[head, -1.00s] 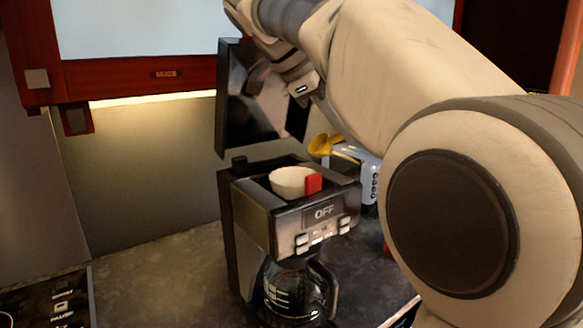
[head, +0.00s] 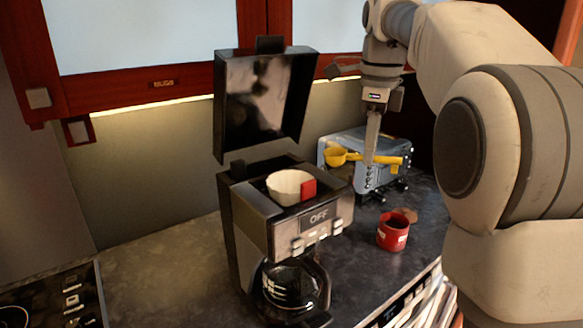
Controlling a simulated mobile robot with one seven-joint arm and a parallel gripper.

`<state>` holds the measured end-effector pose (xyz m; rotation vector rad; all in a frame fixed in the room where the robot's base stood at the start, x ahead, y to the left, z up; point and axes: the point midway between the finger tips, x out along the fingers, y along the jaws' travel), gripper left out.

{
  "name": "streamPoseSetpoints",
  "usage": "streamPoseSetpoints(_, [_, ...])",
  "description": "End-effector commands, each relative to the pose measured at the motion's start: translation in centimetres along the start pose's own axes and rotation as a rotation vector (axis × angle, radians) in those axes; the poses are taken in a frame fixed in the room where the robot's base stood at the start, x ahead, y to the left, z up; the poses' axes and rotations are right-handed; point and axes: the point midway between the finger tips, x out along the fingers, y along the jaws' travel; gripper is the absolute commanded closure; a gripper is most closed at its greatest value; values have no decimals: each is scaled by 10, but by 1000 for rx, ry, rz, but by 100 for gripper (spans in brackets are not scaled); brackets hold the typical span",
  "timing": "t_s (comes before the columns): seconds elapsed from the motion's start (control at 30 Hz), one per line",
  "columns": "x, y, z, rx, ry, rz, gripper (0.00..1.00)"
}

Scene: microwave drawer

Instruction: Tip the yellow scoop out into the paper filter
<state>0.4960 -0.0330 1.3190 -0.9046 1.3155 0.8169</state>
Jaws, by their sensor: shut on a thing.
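The yellow scoop (head: 338,156) is held by its handle in my gripper (head: 372,160), above the counter and to the right of the coffee maker. The scoop looks about level, with its bowl end to the left; I cannot see what is inside the bowl. My gripper points down and is shut on the handle. The white paper filter (head: 284,187) sits in the open top of the black coffee maker (head: 262,220), with a red tab at its right side. The coffee maker's lid (head: 262,105) stands up. The scoop is apart from the filter.
A blue-grey toaster (head: 345,142) stands behind the scoop. A red can (head: 393,232) stands on the counter right of the coffee maker. A glass carafe (head: 290,288) sits under the brewer. The counter (head: 165,262) at left is clear.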

Motion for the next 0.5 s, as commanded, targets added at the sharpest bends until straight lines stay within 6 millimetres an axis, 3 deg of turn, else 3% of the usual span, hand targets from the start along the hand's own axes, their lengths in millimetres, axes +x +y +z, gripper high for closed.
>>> streamPoseSetpoints(0.27, [-3, 1, 2, -3, 2, -3, 100])
streamPoseSetpoints(0.5, [-24, -1, 2, -2, 4, -3, 100])
